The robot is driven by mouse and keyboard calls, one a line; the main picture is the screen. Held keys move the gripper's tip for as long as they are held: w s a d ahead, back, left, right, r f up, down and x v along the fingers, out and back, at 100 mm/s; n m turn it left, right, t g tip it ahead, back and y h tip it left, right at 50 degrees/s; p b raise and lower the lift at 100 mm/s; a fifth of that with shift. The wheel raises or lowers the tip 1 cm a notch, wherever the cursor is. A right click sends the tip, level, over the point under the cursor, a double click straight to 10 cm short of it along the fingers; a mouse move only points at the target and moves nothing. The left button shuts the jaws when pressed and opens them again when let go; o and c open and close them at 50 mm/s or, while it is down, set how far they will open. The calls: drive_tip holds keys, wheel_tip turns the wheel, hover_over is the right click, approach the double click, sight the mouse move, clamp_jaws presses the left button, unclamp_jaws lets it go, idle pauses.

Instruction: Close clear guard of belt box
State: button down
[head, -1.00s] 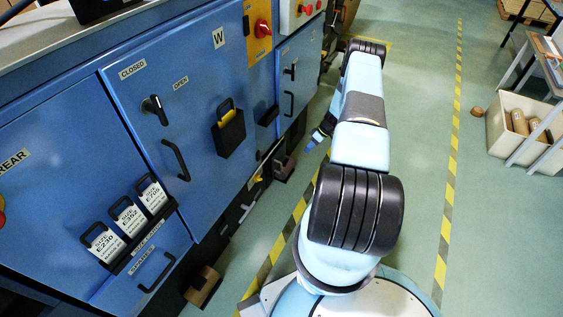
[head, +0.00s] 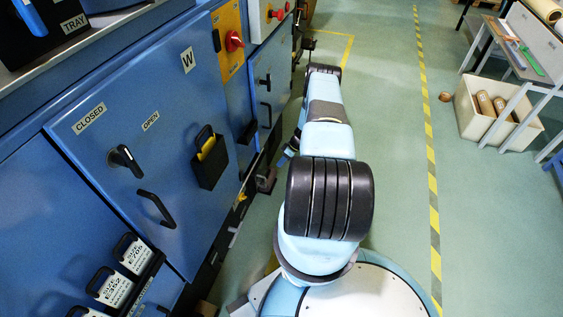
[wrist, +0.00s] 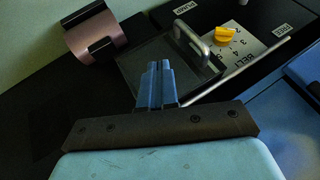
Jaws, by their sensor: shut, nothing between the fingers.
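In the wrist view, a panel marked BELT (wrist: 246,48) carries a yellow knob (wrist: 226,34) and printed numbers. Beside it lies a dark grey, see-through-looking plate (wrist: 150,58), likely the clear guard, with a metal bar handle (wrist: 190,38) at its right side. I cannot tell how far the guard is open. My gripper (wrist: 155,75) is shut and empty, its blue fingers pointing at the plate. They overlap its near edge in the picture; contact cannot be told. In the head view my gripper (head: 283,160) is small, low beside the machine, and the belt box is not clear.
A brown-pink roll (wrist: 97,38) sits left of the plate. In the head view, a blue machine cabinet (head: 95,190) with a door handle (head: 157,208) and a black holder (head: 210,165) stands left. A cream crate (head: 490,130) is at right.

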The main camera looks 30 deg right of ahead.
sight(262, 173)
drive_tip(key=a+f, duration=0.5)
drive_tip(key=a, duration=0.2)
drive_tip(key=shift+s+a+f, duration=0.15)
drive_tip(key=shift+s+a, duration=0.25)
drive_tip(key=shift+s, duration=0.05)
